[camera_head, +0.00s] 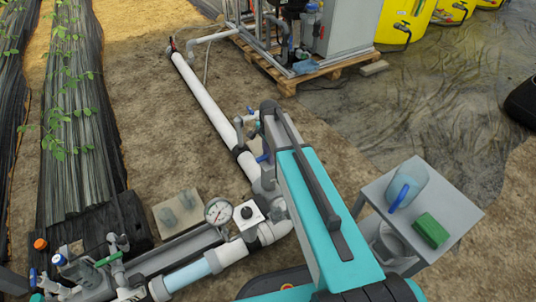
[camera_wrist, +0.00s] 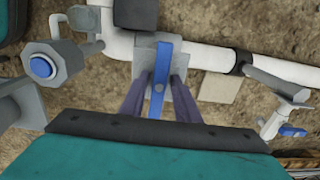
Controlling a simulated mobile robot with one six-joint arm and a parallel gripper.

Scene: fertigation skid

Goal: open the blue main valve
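In the wrist view a long blue lever (camera_wrist: 160,82), which I take for the main valve's handle, lies over a grey valve body on the white pipe. It runs nearly in line with my view, across the pipe. My gripper (camera_wrist: 162,88) is open, with one dark finger on each side of the lever. A gap shows between each finger and the lever, and depth is hard to judge. In the head view my arm hides the gripper; a small blue part (camera_head: 263,157) shows beside the arm, and I cannot tell if it is this lever.
A grey hexagonal fitting with a blue centre (camera_wrist: 41,67) and a small blue-handled valve (camera_wrist: 290,131) flank the lever. A pressure gauge (camera_head: 218,211) stands on the pipework. A grey table (camera_head: 448,195) with a jug and green sponge is at right. Bare soil lies around.

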